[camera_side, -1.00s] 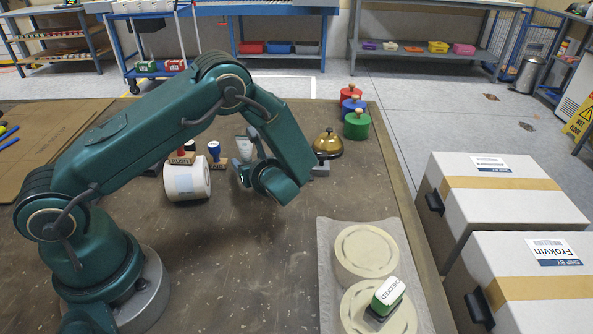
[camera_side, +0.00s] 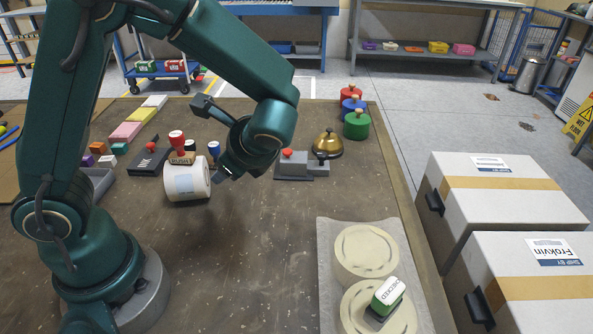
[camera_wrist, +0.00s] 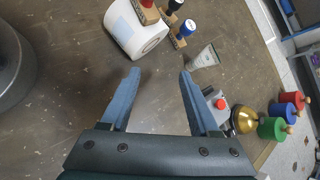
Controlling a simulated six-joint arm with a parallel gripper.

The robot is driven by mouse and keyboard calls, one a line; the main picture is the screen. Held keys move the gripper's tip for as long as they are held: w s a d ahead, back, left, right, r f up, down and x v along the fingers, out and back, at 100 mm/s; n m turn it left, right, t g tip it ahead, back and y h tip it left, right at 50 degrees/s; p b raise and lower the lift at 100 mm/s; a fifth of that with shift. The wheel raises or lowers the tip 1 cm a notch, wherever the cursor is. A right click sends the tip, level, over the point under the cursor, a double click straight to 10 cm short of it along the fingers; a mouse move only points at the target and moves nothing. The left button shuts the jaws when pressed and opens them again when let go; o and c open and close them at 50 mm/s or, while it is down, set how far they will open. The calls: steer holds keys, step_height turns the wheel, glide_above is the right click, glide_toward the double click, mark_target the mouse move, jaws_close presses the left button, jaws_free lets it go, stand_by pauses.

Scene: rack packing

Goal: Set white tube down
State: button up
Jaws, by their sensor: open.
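The white tube (camera_wrist: 205,56) shows in the wrist view, on the brown table beyond the right fingertip. Its narrow end points toward the finger and its wide flat end points away. I cannot tell whether it stands or lies. In the side view it is hidden behind my arm. My gripper (camera_wrist: 159,74) is open, with bare table between its fingers and nothing held. The tube is outside the fingers, apart from them. In the side view my gripper (camera_side: 222,172) is above the table, right of the white roll.
A white roll (camera_side: 187,182) with stamps behind it stands close left of my gripper. A grey block with a red knob (camera_side: 293,168), a brass bell (camera_side: 328,145) and coloured knobbed weights (camera_side: 356,124) are to the right. The table's front middle is clear.

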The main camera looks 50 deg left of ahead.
steer(key=s+d+r+n+t+h, duration=0.4)
steer(key=s+d+r+n+h, duration=0.3)
steer(key=n, duration=0.7)
steer(key=shift+s+d+t+h, duration=0.3)
steer(key=shift+s+d+h, duration=0.3)
steer(key=shift+h, duration=0.5)
steer(key=shift+r, duration=0.1)
